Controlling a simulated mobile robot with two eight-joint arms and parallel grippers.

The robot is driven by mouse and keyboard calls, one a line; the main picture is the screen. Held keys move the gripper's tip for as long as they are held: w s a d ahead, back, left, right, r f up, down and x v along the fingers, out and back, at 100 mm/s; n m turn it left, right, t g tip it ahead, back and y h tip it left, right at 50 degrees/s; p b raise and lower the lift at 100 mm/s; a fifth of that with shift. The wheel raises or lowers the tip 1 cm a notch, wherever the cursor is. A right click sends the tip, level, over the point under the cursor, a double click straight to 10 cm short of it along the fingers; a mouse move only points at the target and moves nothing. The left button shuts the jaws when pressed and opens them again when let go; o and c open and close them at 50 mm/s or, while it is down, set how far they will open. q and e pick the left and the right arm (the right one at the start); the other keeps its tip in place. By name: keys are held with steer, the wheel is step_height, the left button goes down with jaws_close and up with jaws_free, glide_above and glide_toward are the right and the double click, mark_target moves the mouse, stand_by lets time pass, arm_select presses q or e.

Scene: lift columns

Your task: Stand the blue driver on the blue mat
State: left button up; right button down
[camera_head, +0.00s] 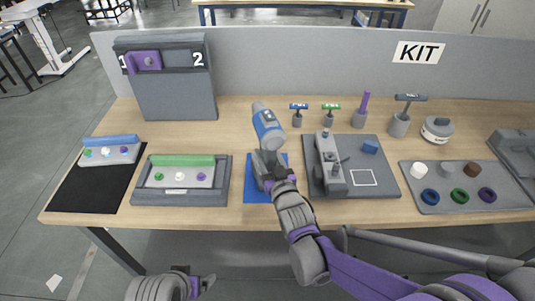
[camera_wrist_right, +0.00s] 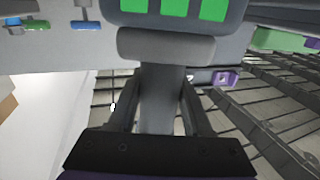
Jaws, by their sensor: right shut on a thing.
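The blue driver (camera_head: 267,126) has a blue body with a grey end and is held up over the blue mat (camera_head: 251,190) in the head view. My right gripper (camera_head: 268,166) is shut on the driver's grey part; in the right wrist view the fingers (camera_wrist_right: 160,105) grip a grey shaft (camera_wrist_right: 160,95) from both sides. The gripper and forearm hide part of the mat. I cannot tell whether the driver touches the mat. My left gripper (camera_head: 205,283) is low at the bottom edge, in front of the table, away from the driver; its fingers are unclear.
A grey fixture (camera_head: 385,187) stands close right of the mat, and a grey tray (camera_head: 223,188) close left. Behind stand small T-handled tools (camera_head: 298,115), a purple tool (camera_head: 361,111) and a larger holder (camera_head: 400,124). A grey panel (camera_head: 165,100) stands back left. A parts tray (camera_head: 430,205) lies right.

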steer(key=shift+f, duration=0.2)
steer(key=shift+c, duration=1.6)
jaws_free()
steer(key=shift+o, duration=0.4)
steer(key=s+d+f+m+g+h+p, duration=0.1)
steer(key=s+d+g, duration=0.5)
steer(key=s, duration=0.8)
steer(key=s+d+f+m+g+h+p, duration=0.2)
steer(key=s+d+f+g+h+p, duration=0.1)
steer(key=s+d, duration=0.8)
steer(key=s+g+h+p, duration=0.1)
steer(key=s+g, duration=0.1)
steer(key=s, duration=0.2)
steer(key=shift+d+g, duration=0.3)
steer(key=shift+g, duration=0.1)
